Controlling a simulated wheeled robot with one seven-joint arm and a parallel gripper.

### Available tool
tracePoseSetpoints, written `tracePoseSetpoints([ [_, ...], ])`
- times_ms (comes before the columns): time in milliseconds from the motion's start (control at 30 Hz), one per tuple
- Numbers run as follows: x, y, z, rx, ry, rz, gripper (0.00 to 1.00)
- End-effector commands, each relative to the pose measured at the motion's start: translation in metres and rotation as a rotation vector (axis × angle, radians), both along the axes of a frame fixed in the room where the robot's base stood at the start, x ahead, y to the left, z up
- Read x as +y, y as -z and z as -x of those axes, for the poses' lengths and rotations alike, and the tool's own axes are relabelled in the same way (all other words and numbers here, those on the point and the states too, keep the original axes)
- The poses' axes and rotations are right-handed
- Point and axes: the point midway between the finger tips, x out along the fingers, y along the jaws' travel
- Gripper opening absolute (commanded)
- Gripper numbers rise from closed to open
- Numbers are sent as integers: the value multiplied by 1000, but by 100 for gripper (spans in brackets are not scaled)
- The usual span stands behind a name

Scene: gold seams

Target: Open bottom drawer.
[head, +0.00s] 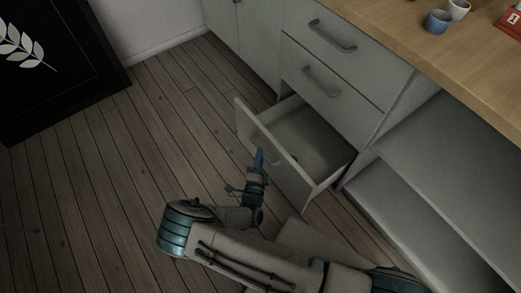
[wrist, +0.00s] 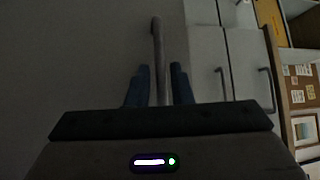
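The bottom drawer (head: 300,187) is pulled well out from the grey cabinet in the head view, and its inside looks empty. Its bar handle (head: 274,161) is on the drawer's front, partly hidden behind my gripper (head: 259,158). In the wrist view the handle (wrist: 158,45) runs upright between the two blue fingers of my gripper (wrist: 159,70).
Two shut drawers, a middle one (head: 325,82) and a top one (head: 340,48), are above. A wooden worktop (head: 400,25) carries a blue cup (head: 438,22). An open shelf (head: 440,150) is to the right. Wooden floor (head: 130,170) is clear to the left, up to a dark panel (head: 85,75).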

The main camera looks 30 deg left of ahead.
Motion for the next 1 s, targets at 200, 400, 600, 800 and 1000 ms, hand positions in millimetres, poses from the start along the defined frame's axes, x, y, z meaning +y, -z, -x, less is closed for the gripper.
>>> tracePoseSetpoints([
  [200, -20, 5, 48, 2, -4, 2, 20],
  [400, -35, 11, 83, 1, -2, 2, 20],
  [600, -43, 15, 101, 0, 0, 1, 20],
  [800, -44, 15, 103, -1, 1, 0, 20],
  [1000, -44, 15, 103, 0, 0, 1, 20],
])
